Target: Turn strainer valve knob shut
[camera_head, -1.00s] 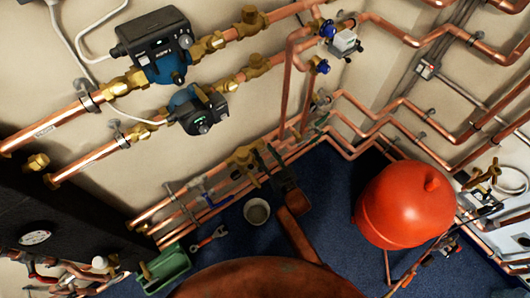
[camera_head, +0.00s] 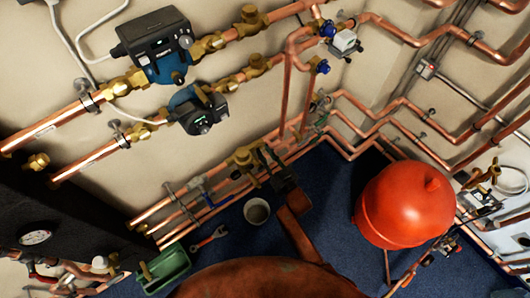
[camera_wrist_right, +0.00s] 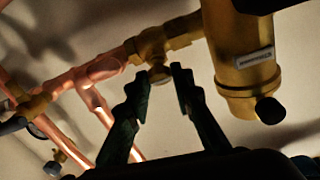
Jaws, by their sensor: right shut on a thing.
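The brass strainer valve (camera_head: 243,157) sits on the lower copper pipe run along the wall. In the right wrist view its small round brass knob (camera_wrist_right: 159,75) shows below a brass fitting (camera_wrist_right: 152,46), between my fingertips. My right gripper (camera_wrist_right: 161,78) is shut on this knob, one dark finger on each side. In the head view my right gripper (camera_head: 268,160) reaches up to the pipes just right of the brass valve, and its dark fingers hide the knob. My left gripper is in neither view.
Two pumps (camera_head: 155,45) hang on pipes at upper left. A red tank (camera_head: 404,204) stands on the blue floor at right. A bucket (camera_head: 257,211), a wrench (camera_head: 209,237) and a green tray (camera_head: 165,270) lie near the pipes. A large brass cylinder (camera_wrist_right: 240,50) is close beside my fingers.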

